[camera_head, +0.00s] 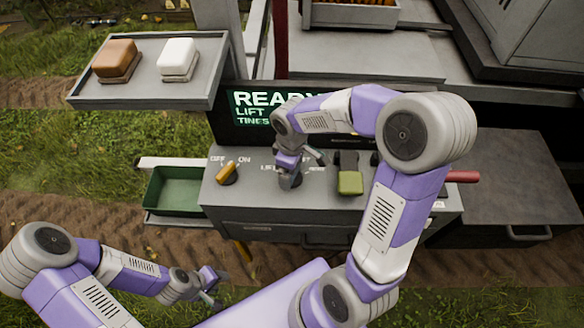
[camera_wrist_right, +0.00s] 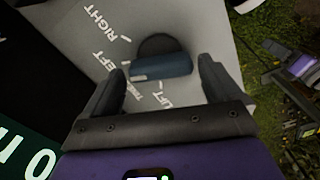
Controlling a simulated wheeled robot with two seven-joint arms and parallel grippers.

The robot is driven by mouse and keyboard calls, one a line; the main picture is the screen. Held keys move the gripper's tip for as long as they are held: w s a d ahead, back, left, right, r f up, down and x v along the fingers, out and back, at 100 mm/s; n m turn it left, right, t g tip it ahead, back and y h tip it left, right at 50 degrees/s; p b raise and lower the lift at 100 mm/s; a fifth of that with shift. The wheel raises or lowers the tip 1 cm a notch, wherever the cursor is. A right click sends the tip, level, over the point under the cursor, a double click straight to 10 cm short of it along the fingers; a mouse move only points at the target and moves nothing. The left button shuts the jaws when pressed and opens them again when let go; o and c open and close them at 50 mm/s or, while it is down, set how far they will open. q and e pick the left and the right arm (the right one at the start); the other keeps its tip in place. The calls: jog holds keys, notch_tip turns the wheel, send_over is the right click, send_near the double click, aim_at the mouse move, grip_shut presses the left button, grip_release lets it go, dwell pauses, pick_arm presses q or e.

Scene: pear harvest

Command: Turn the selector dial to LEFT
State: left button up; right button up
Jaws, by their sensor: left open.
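The selector dial (camera_wrist_right: 160,67) has a blue bar handle on a round dark base and shows in the right wrist view. Labels reading RIGHT, LEFT and LIFT, with short white ticks, lie around its left side; another label is partly hidden. My right gripper (camera_wrist_right: 163,73) is open, with one finger on each side of the handle and gaps visible at both ends. In the head view my right gripper (camera_head: 289,172) points down over the dial and hides most of it. My left gripper (camera_head: 212,286) is open and empty at lower left, away from the panel.
The grey panel (camera_head: 245,207) also carries an orange OFF/ON knob (camera_head: 228,172) and a green-ended lever (camera_head: 350,183). A screen (camera_head: 245,118) behind reads READY, LIFT TINES. A green bin (camera_head: 175,190) sits left; a tray (camera_head: 140,103) holds brown and white blocks. A red handle (camera_head: 462,176) sticks out right.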

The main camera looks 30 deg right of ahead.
jog(key=shift+o, duration=0.5)
jog(key=shift+r+p, duration=0.55)
jog(key=shift+r, duration=3.25)
